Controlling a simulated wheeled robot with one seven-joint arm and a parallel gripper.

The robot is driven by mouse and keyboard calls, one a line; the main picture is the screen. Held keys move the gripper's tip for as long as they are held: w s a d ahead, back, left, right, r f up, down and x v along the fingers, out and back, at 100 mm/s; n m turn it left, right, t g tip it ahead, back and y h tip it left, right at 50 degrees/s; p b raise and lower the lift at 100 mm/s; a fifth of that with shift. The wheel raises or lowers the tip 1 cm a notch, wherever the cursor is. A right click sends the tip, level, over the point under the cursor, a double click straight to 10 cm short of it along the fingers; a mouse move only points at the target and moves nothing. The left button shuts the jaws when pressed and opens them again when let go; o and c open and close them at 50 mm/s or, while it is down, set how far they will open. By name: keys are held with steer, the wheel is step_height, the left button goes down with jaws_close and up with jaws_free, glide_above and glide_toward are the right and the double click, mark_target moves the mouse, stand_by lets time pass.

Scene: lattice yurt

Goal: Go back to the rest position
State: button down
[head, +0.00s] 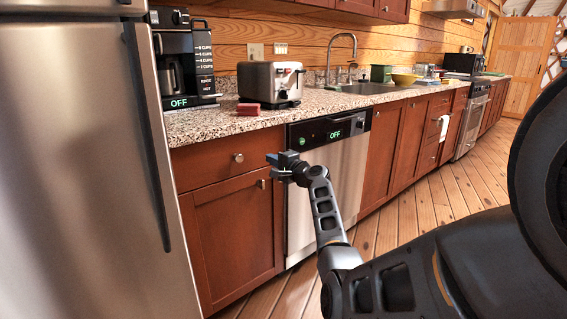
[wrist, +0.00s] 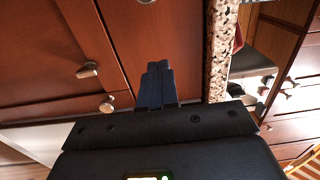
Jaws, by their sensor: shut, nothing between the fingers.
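My gripper (head: 283,160) is at the end of my arm in the head view, in front of the cabinet and dishwasher fronts and below the counter edge. In the wrist view its two dark fingers (wrist: 157,84) are together, with nothing between them. Behind the fingers are brown cabinet fronts with metal knobs, and the speckled counter edge (wrist: 217,50) runs along their right. I cannot tell the exact gap between the gripper and the fronts.
A fridge (head: 85,160) stands close on the left. The counter (head: 225,122) holds a coffee maker (head: 172,62), a toaster (head: 268,82), a small red block (head: 248,109) and a yellow bowl (head: 403,79). A dishwasher (head: 330,195) is below. The wooden floor (head: 440,195) is clear at right.

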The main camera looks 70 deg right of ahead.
steer(key=v, duration=0.5)
steer(key=shift+p, duration=0.3)
